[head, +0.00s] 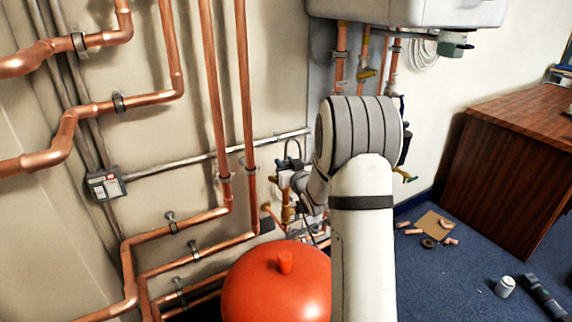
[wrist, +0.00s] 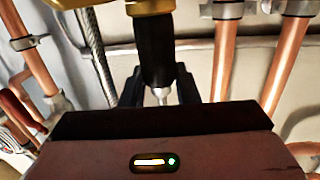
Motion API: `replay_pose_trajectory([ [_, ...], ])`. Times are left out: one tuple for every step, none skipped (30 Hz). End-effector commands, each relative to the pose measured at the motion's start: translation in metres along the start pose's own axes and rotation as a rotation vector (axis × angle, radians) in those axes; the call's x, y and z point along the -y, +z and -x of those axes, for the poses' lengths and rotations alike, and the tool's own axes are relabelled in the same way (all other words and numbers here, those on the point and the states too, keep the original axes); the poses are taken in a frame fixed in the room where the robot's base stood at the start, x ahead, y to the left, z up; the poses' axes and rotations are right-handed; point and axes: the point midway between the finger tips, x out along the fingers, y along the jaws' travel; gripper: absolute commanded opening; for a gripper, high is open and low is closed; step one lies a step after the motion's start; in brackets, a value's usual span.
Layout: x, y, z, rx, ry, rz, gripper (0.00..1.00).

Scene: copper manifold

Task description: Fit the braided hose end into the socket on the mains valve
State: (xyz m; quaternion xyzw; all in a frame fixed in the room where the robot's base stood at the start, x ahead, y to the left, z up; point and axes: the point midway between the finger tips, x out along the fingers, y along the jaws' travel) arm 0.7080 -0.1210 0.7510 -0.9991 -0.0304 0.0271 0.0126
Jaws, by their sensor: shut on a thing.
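My gripper (wrist: 158,84) shows at the bottom middle of the wrist view, its dark fingers either side of a black sleeve. It is shut on this sleeve, which looks like the braided hose end (wrist: 156,50). A silvery neck shows below the sleeve, between the fingers. A brass fitting (wrist: 150,6) sits at the sleeve's upper end, cut by the frame edge. I cannot tell whether it is the valve socket or whether the sleeve is seated in it. A grey braided length (wrist: 96,50) hangs to the left. In the head view my arm largely hides the gripper and the hose end.
Copper pipes (wrist: 225,50) stand close on the right in the wrist view. A red tank (head: 262,285) stands below my arm in the head view. A white boiler (head: 410,10) hangs above. Loose copper fittings (head: 448,241) lie on the blue floor by a wooden desk (head: 495,165).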

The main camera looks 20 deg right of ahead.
Motion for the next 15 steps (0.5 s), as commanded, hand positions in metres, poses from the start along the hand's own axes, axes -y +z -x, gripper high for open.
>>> replay_pose_trajectory([
  [0.0000, -0.0009, -0.0001, -0.001, 0.000, 0.000, 0.00],
  [0.0000, -0.0009, -0.0001, -0.001, 0.000, 0.000, 0.00],
  [0.0000, -0.0009, -0.0001, -0.001, 0.000, 0.000, 0.00],
  [0.0000, -0.0009, -0.0001, -0.001, 0.000, 0.000, 0.00],
  [0.0000, -0.0009, -0.0001, -0.001, 0.000, 0.000, 0.30],
  [0.0000, -0.0009, -0.0001, -0.001, 0.000, 0.000, 0.34],
  [0.0000, -0.0008, 0.0000, -0.001, 0.000, 0.000, 0.36],
  [0.0000, -0.0008, 0.0000, -0.001, 0.000, 0.000, 0.39],
  [0.0000, -0.0007, 0.0000, -0.001, 0.000, 0.000, 0.42],
  [0.0000, -0.0007, 0.0000, -0.001, 0.000, 0.000, 0.44],
  [0.0000, -0.0007, 0.0000, -0.001, 0.000, 0.000, 0.47],
  [0.0000, -0.0006, 0.0000, -0.001, 0.000, 0.000, 0.50],
  [0.0000, -0.0005, 0.0000, -0.001, 0.000, 0.000, 0.53],
  [0.0000, -0.0005, 0.0000, -0.001, 0.000, 0.000, 0.54],
  [0.0000, -0.0005, 0.0000, 0.000, 0.000, 0.000, 0.54],
])
